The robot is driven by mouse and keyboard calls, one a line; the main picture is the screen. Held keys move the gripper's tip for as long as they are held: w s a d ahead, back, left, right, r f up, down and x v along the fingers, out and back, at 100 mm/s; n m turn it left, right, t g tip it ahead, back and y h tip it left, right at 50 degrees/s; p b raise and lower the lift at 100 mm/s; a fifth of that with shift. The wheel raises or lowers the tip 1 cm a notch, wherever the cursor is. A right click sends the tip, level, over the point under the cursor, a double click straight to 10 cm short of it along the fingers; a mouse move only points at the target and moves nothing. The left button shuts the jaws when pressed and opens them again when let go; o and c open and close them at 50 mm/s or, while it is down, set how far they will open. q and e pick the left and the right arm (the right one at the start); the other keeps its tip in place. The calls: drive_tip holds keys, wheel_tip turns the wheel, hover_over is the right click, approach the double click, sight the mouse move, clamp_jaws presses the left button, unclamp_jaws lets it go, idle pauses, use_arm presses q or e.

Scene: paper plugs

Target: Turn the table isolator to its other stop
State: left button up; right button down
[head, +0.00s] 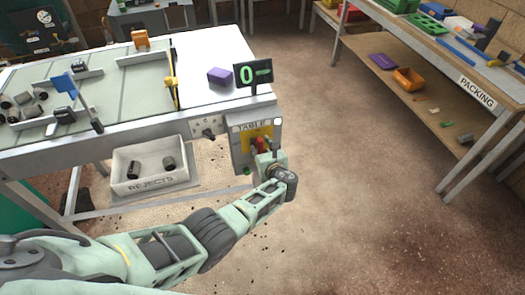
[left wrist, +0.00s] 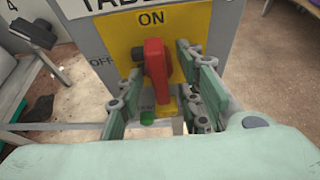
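The table isolator is a red handle (left wrist: 155,62) on a yellow plate (left wrist: 125,32) marked ON at the top and OFF at the left. The handle stands upright, its top under the word ON. In the head view the isolator's grey box (head: 240,152), labelled TABLE, hangs at the table's right front corner. My left gripper (left wrist: 162,95) is open, with a finger on each side of the handle and visible gaps between. In the head view this gripper (head: 265,158) is in front of the box and partly covers the plate. My right gripper is not in view.
A green lamp or button (left wrist: 147,118) sits below the handle. A black knob (head: 208,134) is left of the box. The REJECTS bin (head: 150,150) holds dark plugs under the table. A display (head: 253,75) reads 0-. Open floor lies to the right, before the PACKING bench (head: 450,78).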

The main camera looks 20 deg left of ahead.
use_arm(q)
drive_tip(key=shift+s, duration=0.1)
drive_tip(key=v, duration=1.2)
drive_tip(key=shift+d+f, duration=0.1)
drive_tip(key=shift+f, duration=0.05)
drive_tip(key=s+a+f+n+g+h, duration=0.1)
drive_tip(key=s+f+n+g+h, duration=0.3)
drive_tip(key=s+f, duration=0.8)
drive_tip(key=s+a+f+n+g, duration=0.2)
drive_tip(key=s+f+n, duration=0.45)
drive_tip(key=f, duration=0.95)
drive_tip(key=s+a+f+n+g+h, duration=0.1)
drive_tip(key=s+f+n, duration=0.3)
drive_tip(key=s, duration=0.7)
drive_tip(key=s+a+f+n+g+h+b, duration=0.1)
drive_tip(key=s+a+f+n, duration=0.2)
drive_tip(key=s, duration=0.7)
drive_tip(key=s+a+f+n+g+h, duration=0.1)
drive_tip(key=s+a+f+n+g, duration=0.1)
drive_tip(key=s+f+n, duration=0.4)
drive_tip(key=s+n, duration=0.3)
drive_tip(key=s, duration=0.2)
drive_tip(key=shift+s+a+f+b, duration=0.2)
drive_tip(key=shift+s+a+b, duration=0.15)
drive_tip(key=shift+b, duration=0.05)
